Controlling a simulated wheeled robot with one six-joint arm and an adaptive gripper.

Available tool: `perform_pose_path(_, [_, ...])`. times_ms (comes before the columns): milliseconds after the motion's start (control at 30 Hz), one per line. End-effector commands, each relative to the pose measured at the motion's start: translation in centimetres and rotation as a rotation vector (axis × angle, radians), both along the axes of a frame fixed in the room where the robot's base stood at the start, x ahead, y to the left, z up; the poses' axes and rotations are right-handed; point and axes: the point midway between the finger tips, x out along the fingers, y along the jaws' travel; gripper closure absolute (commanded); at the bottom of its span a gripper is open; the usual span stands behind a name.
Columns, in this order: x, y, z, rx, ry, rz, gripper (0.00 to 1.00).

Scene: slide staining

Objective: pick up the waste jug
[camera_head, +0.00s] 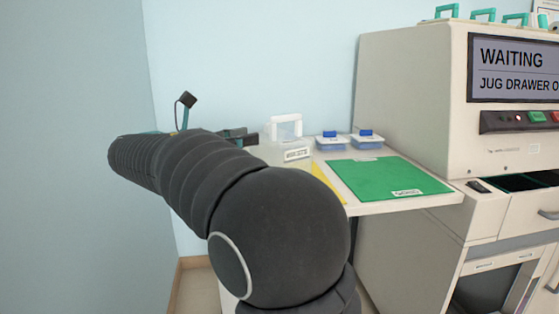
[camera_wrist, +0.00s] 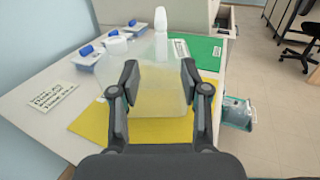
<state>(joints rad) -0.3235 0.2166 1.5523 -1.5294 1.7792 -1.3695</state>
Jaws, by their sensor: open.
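The waste jug (camera_wrist: 155,85) is a translucent container with white parts on top, standing on the yellow mat (camera_wrist: 90,125) in the wrist view. In the head view its white upper part (camera_head: 285,125) shows beyond my arm, and the arm hides much of the rest. My gripper (camera_wrist: 159,68) is open, with one dark finger towards each side of the jug as seen in the wrist view. I cannot tell whether the fingers touch it. In the head view my gripper (camera_head: 240,136) shows only in part, left of the jug.
Clear boxes with blue latches (camera_head: 332,141) stand behind the green mat (camera_head: 388,178). A lettered card (camera_wrist: 53,97) lies on the white table. A large machine (camera_head: 410,100) with a screen reading "WAITING" stands at right, with an open drawer (camera_head: 520,184). A wall is at left.

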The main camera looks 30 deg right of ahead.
Motion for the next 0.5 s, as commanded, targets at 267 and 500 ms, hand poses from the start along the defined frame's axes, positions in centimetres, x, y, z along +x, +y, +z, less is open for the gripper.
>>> perform_pose_path(267, [0.2, -2.6, 0.0, 0.000, -0.001, -0.001, 0.54])
perform_pose_path(500, [0.4, -5.3, 0.4, 0.001, -0.002, -0.002, 0.54])
